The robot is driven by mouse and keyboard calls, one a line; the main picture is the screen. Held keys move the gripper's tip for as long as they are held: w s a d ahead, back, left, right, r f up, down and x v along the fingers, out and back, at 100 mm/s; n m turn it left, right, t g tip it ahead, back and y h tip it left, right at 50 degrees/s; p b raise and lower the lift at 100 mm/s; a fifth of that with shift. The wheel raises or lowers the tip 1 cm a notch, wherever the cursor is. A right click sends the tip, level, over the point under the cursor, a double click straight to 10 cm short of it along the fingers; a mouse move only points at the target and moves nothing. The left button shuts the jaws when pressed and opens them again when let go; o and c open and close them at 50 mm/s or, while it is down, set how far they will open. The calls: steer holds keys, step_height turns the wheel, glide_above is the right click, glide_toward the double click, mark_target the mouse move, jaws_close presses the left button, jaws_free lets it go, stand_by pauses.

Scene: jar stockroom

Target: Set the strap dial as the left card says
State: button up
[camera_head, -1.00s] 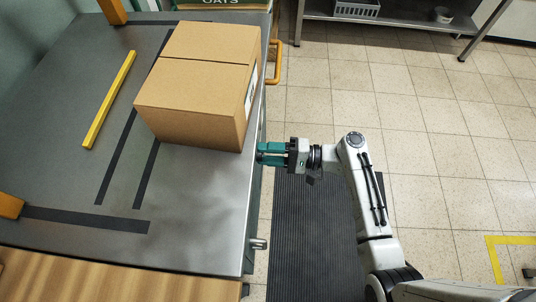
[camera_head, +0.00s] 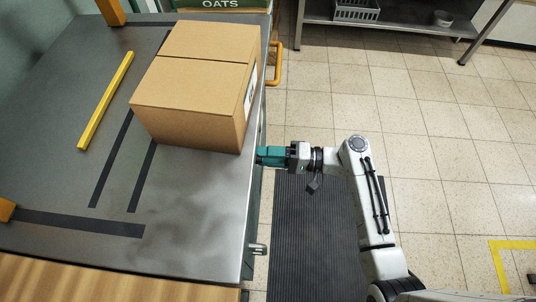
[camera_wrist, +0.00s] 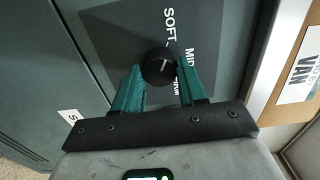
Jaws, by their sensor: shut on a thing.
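The words SOFT and MID show on the plate, and a third word is partly hidden by a finger. The white line points roughly up the picture; I cannot tell exactly which word it marks. My gripper (camera_wrist: 160,72) has its teal fingers shut on the knob from both sides. In the head view, my gripper (camera_head: 260,156) is at the steel table's right side; the dial is hidden there.
A cardboard box (camera_head: 190,115) stands on the steel table (camera_head: 195,205) near its right edge, close to my gripper. A yellow bar (camera_head: 105,100) lies left of it. A white label (camera_wrist: 72,115) is at lower left in the wrist view.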

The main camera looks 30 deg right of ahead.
steer(key=o, duration=1.1)
steer(key=shift+c, duration=0.2)
steer(key=shift+d, duration=0.1)
steer(key=v, duration=1)
steer(key=shift+s+d, duration=0.25)
steer(key=s+a+f+n+g+h, duration=0.2)
steer(key=s+f+n+g+h, duration=0.15)
steer(key=s+g+h, duration=0.2)
steer(key=s+a+f+n+g+h, duration=0.2)
steer(key=s+f+g+h, duration=0.2)
steer(key=s, duration=0.3)
steer(key=s+d+r+h+p, duration=0.1)
steer(key=s+r+h+p, duration=0.1)
steer(key=r+p, duration=0.4)
steer(key=s+d+r+n+h+p, duration=0.1)
steer(key=s+d+r+h+p, duration=0.1)
steer(key=r+p, duration=0.4)
step_height(320, 180, up, 5)
steer(key=shift+r+h, duration=0.1)
steer(key=shift+h, duration=0.55)
